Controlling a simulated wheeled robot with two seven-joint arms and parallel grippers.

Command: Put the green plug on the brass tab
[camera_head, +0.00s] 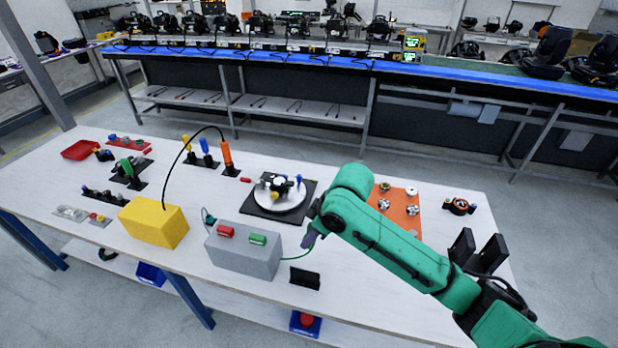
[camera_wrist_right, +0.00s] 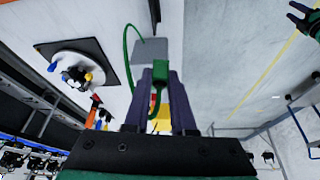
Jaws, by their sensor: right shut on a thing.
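My right gripper (camera_head: 308,240) reaches down beside the grey box's right end, apart from the turntable. In the right wrist view its two dark fingers (camera_wrist_right: 160,78) are shut on the green plug (camera_wrist_right: 160,75), whose green cable loops back to the grey box. In the head view the plug is too small and covered to make out. The white round turntable (camera_head: 263,205) sits on a black square plate, left of my gripper, with blue, black and yellowish parts on it; it also shows in the right wrist view (camera_wrist_right: 60,60). I cannot tell which part is the brass tab.
The grey box (camera_head: 243,262) carries a red and a green block on top. A yellow box (camera_head: 153,225) with a black cable to an orange plug (camera_head: 226,155) stands left. An orange plate (camera_head: 400,205) lies right, partly behind my arm. A small black stand (camera_head: 305,280) is near the front edge.

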